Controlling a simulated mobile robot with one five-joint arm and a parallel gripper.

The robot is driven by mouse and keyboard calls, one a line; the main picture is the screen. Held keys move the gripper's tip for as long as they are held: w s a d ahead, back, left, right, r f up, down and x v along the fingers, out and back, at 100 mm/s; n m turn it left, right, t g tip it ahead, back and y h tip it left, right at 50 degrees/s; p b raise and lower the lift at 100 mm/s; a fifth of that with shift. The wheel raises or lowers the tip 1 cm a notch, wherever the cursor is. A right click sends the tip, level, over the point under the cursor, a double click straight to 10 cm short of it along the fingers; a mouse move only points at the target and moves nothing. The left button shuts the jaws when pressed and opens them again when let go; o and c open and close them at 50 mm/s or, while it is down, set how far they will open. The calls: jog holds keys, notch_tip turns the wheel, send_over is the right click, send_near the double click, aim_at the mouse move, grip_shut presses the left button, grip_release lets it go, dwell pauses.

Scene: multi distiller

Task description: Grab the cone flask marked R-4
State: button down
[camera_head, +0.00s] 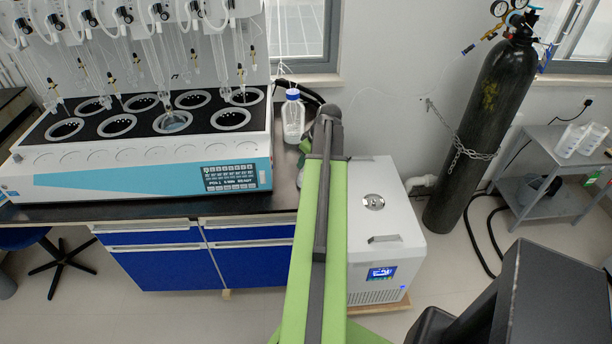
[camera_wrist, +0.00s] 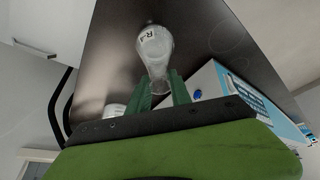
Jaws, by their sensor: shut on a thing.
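The clear cone flask (camera_wrist: 154,46) shows in the wrist view with "R-4" on its body. Its narrow end lies between the two green fingers of my gripper (camera_wrist: 160,82), which is shut on it. The wide end points away from the gripper, over the dark bench top (camera_wrist: 105,62). I cannot tell whether the flask touches the bench.
The multi distiller (camera_head: 140,180) stands on the bench at left, with several round heating wells. A blue-capped bottle (camera_head: 293,120) stands beside my arm. A white chiller (camera_head: 385,215), a dark gas cylinder (camera_head: 485,125) and a grey cart (camera_head: 550,200) are at right.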

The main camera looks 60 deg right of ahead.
jog(key=s+d+r+p, duration=0.4)
jog(key=s+r+p, duration=0.6)
jog(key=r+p, duration=0.1)
jog(key=shift+s+d, duration=0.25)
jog(key=shift+d, duration=0.15)
dwell(0.6)
